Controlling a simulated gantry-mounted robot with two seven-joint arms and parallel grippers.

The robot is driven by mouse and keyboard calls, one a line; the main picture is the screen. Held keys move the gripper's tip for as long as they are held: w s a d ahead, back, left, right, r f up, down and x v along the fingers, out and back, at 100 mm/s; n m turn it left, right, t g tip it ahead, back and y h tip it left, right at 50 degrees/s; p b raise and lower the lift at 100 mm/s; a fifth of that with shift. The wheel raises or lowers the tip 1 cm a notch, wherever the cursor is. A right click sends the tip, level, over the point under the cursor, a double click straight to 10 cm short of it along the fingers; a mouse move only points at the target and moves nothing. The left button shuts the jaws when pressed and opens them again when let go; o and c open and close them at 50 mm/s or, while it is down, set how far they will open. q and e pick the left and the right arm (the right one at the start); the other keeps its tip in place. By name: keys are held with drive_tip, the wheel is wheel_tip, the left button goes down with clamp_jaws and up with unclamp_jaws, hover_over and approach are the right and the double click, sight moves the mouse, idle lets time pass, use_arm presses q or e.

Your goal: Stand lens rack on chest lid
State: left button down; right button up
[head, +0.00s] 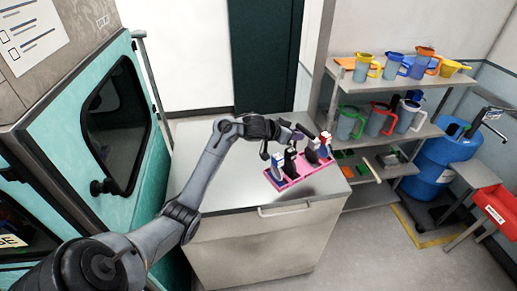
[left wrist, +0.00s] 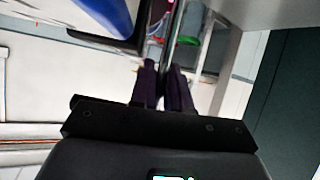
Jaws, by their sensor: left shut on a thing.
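The pink lens rack (head: 298,175) is at the right part of the grey-white chest lid (head: 225,190) in the head view. Dark paddle-like pieces and small white and blue parts stand up from it. Whether its base fully rests on the lid I cannot tell. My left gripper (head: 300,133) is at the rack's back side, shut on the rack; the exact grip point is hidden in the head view. In the left wrist view the dark fingers (left wrist: 167,85) are close together with a thin grey strip between them. My right gripper is not in view.
A shelf with several coloured jugs (head: 375,120) stands right of the chest. A blue barrel (head: 440,160) and a red bin (head: 495,205) are farther right. A teal cabinet (head: 60,160) borders the left. The lid's left part is clear.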

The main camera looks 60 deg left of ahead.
use_arm(q)
drive_tip(key=s+a+f, duration=0.3)
drive_tip(key=a+f, duration=0.7)
drive_tip(key=shift+s+a+f, duration=0.2)
drive_tip(key=shift+a+f, duration=0.1)
drive_tip(key=shift+f, duration=0.15)
drive_tip(key=c, duration=1.5)
unclamp_jaws()
drive_tip(key=shift+f, duration=0.15)
drive_tip(key=o, duration=0.4)
